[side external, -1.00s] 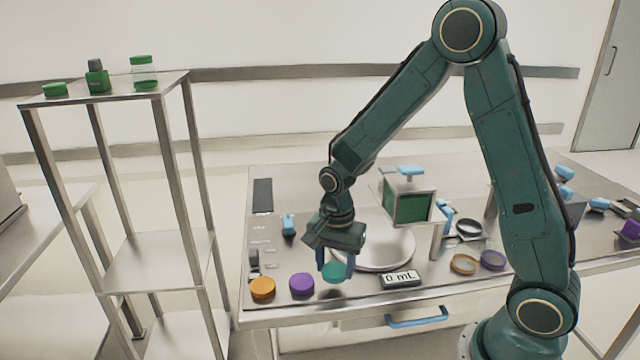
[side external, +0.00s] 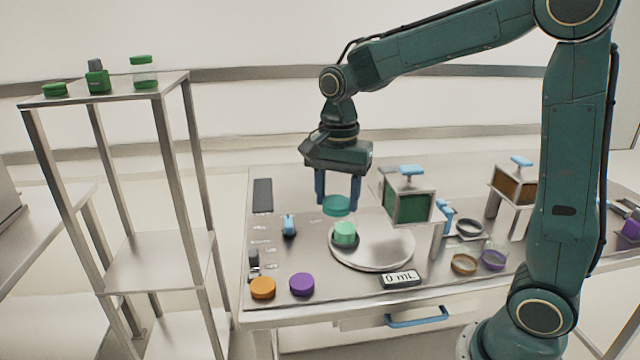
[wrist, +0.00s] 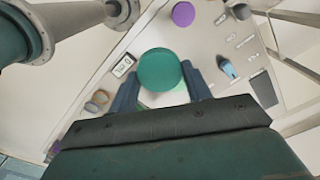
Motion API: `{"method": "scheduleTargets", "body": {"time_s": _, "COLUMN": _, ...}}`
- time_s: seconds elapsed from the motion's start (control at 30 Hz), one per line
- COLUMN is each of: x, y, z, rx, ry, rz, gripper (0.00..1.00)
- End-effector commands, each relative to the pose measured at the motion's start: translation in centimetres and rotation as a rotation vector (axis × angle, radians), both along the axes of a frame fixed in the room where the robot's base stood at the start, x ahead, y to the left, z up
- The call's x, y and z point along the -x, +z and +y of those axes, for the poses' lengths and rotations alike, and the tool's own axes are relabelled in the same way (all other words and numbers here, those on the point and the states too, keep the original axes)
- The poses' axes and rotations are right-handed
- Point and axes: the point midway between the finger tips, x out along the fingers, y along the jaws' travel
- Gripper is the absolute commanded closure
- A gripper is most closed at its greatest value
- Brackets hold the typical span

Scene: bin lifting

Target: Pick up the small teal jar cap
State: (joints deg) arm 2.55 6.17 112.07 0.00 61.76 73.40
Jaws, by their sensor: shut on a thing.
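The teal jar cap (side external: 336,206) is held between the two blue fingers of my gripper (side external: 337,204), raised above the table. In the wrist view the round teal cap (wrist: 161,70) sits between the fingertips of my gripper (wrist: 160,80). My gripper is shut on it. Below it in the side view, a light green thing (side external: 345,233) stands on the round pale plate (side external: 372,262). In the wrist view the cap hides most of what lies below.
An orange cap (side external: 263,288) and a purple cap (side external: 302,285) lie at the table's front left. A digital readout (side external: 401,279) sits before the plate. A green-panelled box (side external: 409,206) stands close to the right of my gripper. A metal shelf (side external: 160,258) stands left.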

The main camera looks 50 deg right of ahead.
Motion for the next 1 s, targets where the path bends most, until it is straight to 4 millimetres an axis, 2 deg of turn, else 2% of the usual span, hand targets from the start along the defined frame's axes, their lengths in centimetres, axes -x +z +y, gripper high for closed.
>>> {"method": "scheduleTargets", "body": {"time_s": 0.7, "x": -0.1, "y": 0.2, "z": -0.1, "rx": 0.0, "ry": -0.001, "rz": 0.0, "gripper": 0.72}}
{"method": "scheduleTargets", "body": {"time_s": 0.87, "x": -0.8, "y": -0.4, "z": -1.2, "rx": 0.0, "ry": -0.004, "rz": 0.003, "gripper": 0.72}}
{"method": "scheduleTargets", "body": {"time_s": 1.0, "x": -2.0, "y": -1.4, "z": -3.1, "rx": 0.0, "ry": -0.005, "rz": 0.002, "gripper": 0.72}}
